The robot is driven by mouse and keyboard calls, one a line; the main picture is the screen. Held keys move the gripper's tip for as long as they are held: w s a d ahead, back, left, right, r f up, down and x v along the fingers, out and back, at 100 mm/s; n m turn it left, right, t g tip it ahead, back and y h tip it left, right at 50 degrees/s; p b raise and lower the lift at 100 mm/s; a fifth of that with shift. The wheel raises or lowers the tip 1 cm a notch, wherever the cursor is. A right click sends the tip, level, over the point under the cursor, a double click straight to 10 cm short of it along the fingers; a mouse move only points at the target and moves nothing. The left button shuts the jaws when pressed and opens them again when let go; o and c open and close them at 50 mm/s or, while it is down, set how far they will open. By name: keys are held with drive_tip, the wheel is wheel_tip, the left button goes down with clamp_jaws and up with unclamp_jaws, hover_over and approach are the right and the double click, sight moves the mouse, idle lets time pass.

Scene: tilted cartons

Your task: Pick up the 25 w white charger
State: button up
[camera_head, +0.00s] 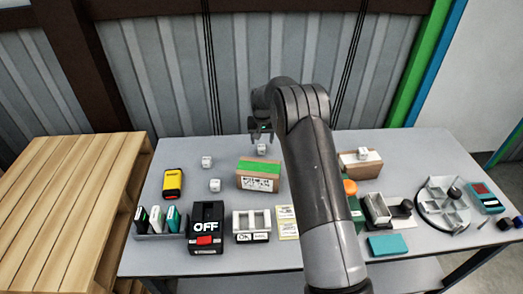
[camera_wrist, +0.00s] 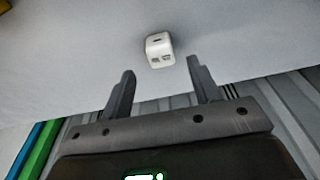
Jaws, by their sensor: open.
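Several small white chargers stand on the grey table. One white charger (camera_head: 262,149) is at the back, just in front of my gripper (camera_head: 261,132). Two more, one white charger (camera_head: 207,161) and another (camera_head: 215,185), are to the left, and one (camera_head: 363,154) is by the right carton. In the wrist view a white charger (camera_wrist: 158,51) with dark ports lies just beyond and between the fingertips of my gripper (camera_wrist: 161,74). The gripper is open and empty, with a gap to the charger. Wattage markings are too small to read.
A carton with green tape (camera_head: 258,175) stands in front of the gripper. Another carton (camera_head: 361,166) is right of my arm. A yellow device (camera_head: 172,183), a black OFF box (camera_head: 206,225) and a round divided tray (camera_head: 443,207) are also on the table (camera_head: 160,258). My arm hides its middle.

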sight(262, 146)
wheel_tip(262, 146, down, 5)
drive_tip(key=shift+w+a+r, duration=0.1)
drive_tip(key=shift+w, duration=0.05)
drive_tip(key=shift+c, duration=0.3)
drive_tip(key=c, duration=1)
drive_tip(key=shift+r, duration=0.15)
